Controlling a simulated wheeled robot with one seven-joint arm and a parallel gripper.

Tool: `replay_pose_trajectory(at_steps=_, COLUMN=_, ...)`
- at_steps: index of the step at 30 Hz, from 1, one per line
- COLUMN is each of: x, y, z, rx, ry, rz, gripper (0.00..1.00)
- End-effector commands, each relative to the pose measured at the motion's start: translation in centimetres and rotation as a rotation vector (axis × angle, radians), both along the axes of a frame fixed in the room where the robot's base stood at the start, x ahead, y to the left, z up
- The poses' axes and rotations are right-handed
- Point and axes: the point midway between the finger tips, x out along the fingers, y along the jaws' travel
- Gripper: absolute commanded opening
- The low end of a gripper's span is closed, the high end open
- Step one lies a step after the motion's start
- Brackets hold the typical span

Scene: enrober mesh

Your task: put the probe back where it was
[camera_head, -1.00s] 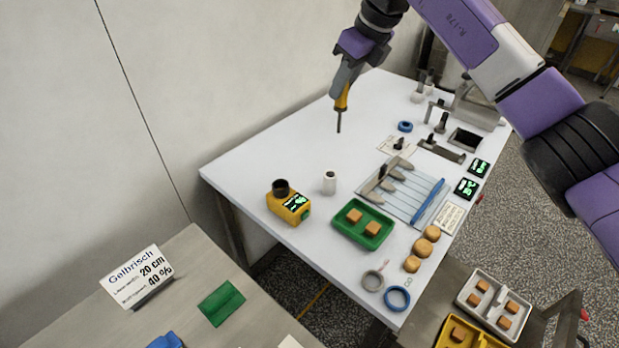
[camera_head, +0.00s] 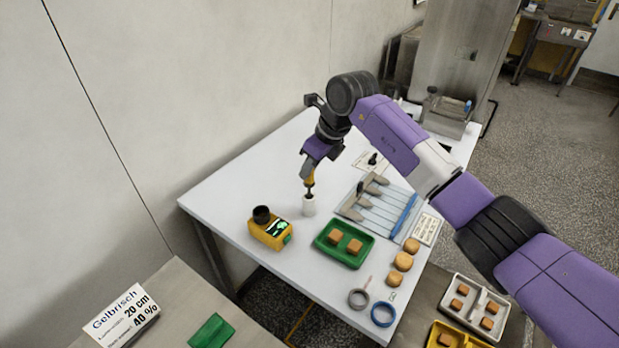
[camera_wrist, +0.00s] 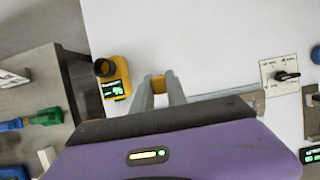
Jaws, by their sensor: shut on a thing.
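My gripper (camera_head: 311,170) is shut on the probe (camera_head: 310,181), which has a yellow handle and a thin dark shaft pointing down. In the wrist view the yellow handle (camera_wrist: 158,84) shows between the fingertips. The white cylinder is hidden in the wrist view. A yellow meter (camera_head: 268,233) with a lit green display and a black round cup (camera_head: 261,214) stands left of the cylinder.
The white table (camera_head: 225,195) is bare behind and left of the cylinder. A green tray (camera_head: 323,246) with brown pieces lies in front, and a rack (camera_head: 352,213) of spatulas is to the right. Rings (camera_head: 383,314) and round buns (camera_head: 403,261) are near the front right edge.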

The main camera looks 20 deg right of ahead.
Motion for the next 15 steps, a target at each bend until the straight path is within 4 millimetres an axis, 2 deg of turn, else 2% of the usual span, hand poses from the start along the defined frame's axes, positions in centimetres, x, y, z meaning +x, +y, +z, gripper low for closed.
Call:
replay_pose_trajectory(at_steps=10, x=-0.1, y=0.1, z=-3.9, rx=0.001, ry=0.002, rz=0.001, gripper=0.00)
replay_pose_trajectory(at_steps=15, x=0.0, y=0.0, z=-4.2, rx=0.000, ry=0.000, rz=0.001, gripper=0.00)
